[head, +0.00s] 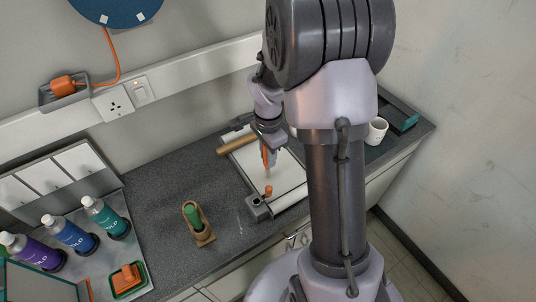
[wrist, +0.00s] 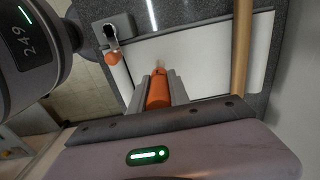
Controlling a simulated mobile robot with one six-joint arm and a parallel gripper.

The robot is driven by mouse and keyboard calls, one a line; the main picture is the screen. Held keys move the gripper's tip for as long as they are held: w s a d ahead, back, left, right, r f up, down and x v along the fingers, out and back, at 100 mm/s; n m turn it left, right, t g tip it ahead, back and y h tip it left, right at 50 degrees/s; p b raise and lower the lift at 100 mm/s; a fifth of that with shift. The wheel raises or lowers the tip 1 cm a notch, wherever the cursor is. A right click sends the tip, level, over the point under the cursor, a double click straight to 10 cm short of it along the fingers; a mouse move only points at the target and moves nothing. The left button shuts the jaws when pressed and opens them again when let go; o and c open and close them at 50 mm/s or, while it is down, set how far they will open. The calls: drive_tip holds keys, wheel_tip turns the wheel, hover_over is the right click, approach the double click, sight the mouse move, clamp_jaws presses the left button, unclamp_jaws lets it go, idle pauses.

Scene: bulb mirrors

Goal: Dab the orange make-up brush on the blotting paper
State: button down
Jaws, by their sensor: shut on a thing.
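My gripper (head: 268,158) is over the white blotting paper (head: 279,174) on the worktop, beside the arm column. It is shut on the orange make-up brush (head: 266,160), which points down at the paper. In the wrist view the brush (wrist: 158,92) sits between the two fingers of the gripper (wrist: 159,92). I cannot tell whether the tip touches the paper. My arm hides part of the paper in the head view.
An orange-knobbed metal fitting (head: 262,200) is at the paper's near corner. A wooden rod (head: 237,144) lies along its far edge. A wooden holder with a green item (head: 196,224) stands left. Several bottles (head: 105,218) stand far left. A white mug (head: 377,131) is right.

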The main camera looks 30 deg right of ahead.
drive_tip(key=shift+s+f+b, duration=0.1)
drive_tip(key=shift+f+b, duration=0.5)
idle(1.5)
wheel_tip(320, 180, up, 7)
drive_tip(key=p, duration=0.5)
drive_tip(key=shift+r, duration=0.15)
